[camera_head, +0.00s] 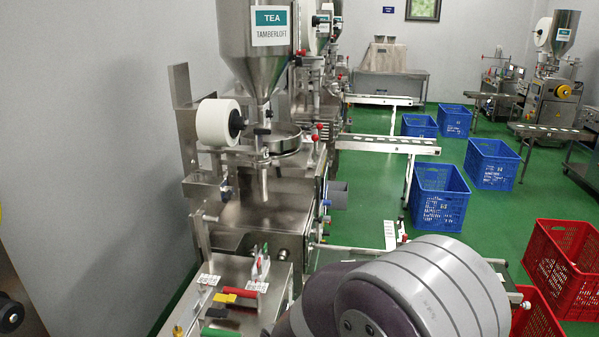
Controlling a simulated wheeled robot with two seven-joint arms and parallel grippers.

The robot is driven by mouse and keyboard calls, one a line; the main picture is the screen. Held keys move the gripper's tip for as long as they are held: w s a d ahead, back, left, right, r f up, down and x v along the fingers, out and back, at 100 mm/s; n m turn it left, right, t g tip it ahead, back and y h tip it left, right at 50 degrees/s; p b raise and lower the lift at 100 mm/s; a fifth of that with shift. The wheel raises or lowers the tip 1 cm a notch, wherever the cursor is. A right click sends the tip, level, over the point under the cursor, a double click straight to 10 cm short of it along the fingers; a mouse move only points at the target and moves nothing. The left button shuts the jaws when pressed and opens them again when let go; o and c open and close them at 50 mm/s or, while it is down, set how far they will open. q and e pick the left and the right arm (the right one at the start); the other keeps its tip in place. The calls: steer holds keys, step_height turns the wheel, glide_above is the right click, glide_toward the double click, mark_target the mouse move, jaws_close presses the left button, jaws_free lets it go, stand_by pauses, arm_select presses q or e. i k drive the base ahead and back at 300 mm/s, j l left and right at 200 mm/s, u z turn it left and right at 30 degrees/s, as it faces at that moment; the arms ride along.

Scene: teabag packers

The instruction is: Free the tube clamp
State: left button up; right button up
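The near teabag machine stands at centre left, with a steel hopper (258,50) labelled TEA above it. A vertical steel tube (263,184) comes down below the hopper. A curved metal bracket (283,150) sits around the upper part of this tube. I cannot tell which fitting is the tube clamp or whether it is closed. A large grey arm link of mine fills the bottom centre and right and hides part of the machine's front right. Neither of my grippers shows in this view.
A tool table (237,272) at the machine's front holds red, black, yellow and green-handled items. A white reel (218,122) sticks out on the left. Red crates (562,257) and blue crates (440,197) stand on the green floor at right. A grey wall borders the left.

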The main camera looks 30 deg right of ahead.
mark_target(276, 163)
steer(key=l+u, duration=0.25)
steer(key=l, duration=2.25)
steer(key=i+l, duration=0.3)
steer(key=i+l+u, duration=0.1)
steer(key=i+l, duration=0.2)
steer(key=l, duration=0.25)
steer(key=i+l, duration=0.3)
steer(key=i+l+u, duration=0.1)
steer(key=i+l, duration=0.2)
steer(key=l, duration=0.25)
